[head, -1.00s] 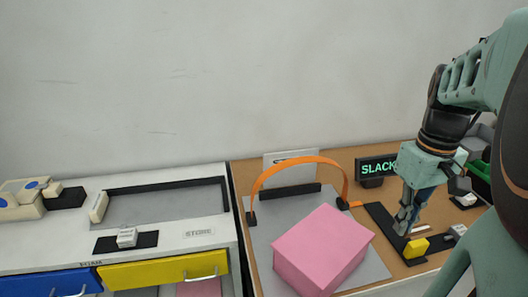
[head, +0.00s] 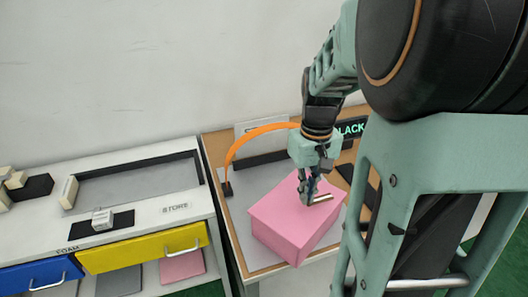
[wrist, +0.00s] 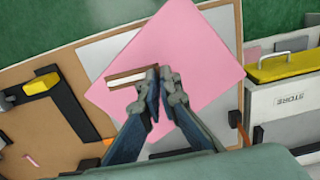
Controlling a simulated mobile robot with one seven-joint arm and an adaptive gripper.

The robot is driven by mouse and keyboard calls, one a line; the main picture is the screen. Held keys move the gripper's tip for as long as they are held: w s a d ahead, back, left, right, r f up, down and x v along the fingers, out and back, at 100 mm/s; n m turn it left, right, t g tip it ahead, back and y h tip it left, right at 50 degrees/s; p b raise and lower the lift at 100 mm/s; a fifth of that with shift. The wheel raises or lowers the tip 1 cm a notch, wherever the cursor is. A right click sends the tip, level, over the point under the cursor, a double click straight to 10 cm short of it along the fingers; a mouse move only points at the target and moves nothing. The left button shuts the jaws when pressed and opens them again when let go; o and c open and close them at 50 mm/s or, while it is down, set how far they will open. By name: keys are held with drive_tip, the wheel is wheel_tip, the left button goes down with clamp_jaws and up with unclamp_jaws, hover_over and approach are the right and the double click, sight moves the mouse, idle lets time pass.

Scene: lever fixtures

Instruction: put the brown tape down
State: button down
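The brown tape is a short, flat brown strip with a pale edge (head: 322,200); it also shows in the wrist view (wrist: 128,80). My gripper (head: 308,196) points down over the pink block (head: 285,225). In the wrist view its fingertips (wrist: 163,78) are close together on one end of the tape, and the rest sticks out to the left. The tape is over the block's top face (wrist: 185,45); I cannot tell whether it touches it. The fingers hide the gripped end.
The pink block stands on a grey mat (wrist: 105,50) beneath an orange arch (head: 250,137). A dark SLACK sign (head: 352,128) is behind my arm. A white bench (head: 140,215) with a yellow drawer (head: 145,248) stands left. A yellow piece (wrist: 42,84) sits on a black fixture.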

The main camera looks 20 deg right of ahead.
sight(301, 212)
drive_tip(key=f, duration=0.3)
drive_tip(key=shift+w+a+f, duration=0.2)
drive_tip(key=shift+w+a, duration=0.05)
drive_tip(key=shift+a, duration=0.15)
drive_tip(key=shift+f, duration=0.35)
drive_tip(key=c, duration=2.6)
unclamp_jaws()
drive_tip(key=shift+f+b, duration=0.2)
drive_tip(key=shift+b, duration=0.15)
drive_tip(key=shift+c, duration=0.2)
drive_tip(key=o, duration=0.5)
drive_tip(key=shift+c, duration=0.2)
drive_tip(key=shift+r, duration=0.1)
wheel_tip(301, 212, up, 12)
drive_tip(key=shift+r+p, duration=0.15)
drive_tip(key=shift+p, duration=0.6)
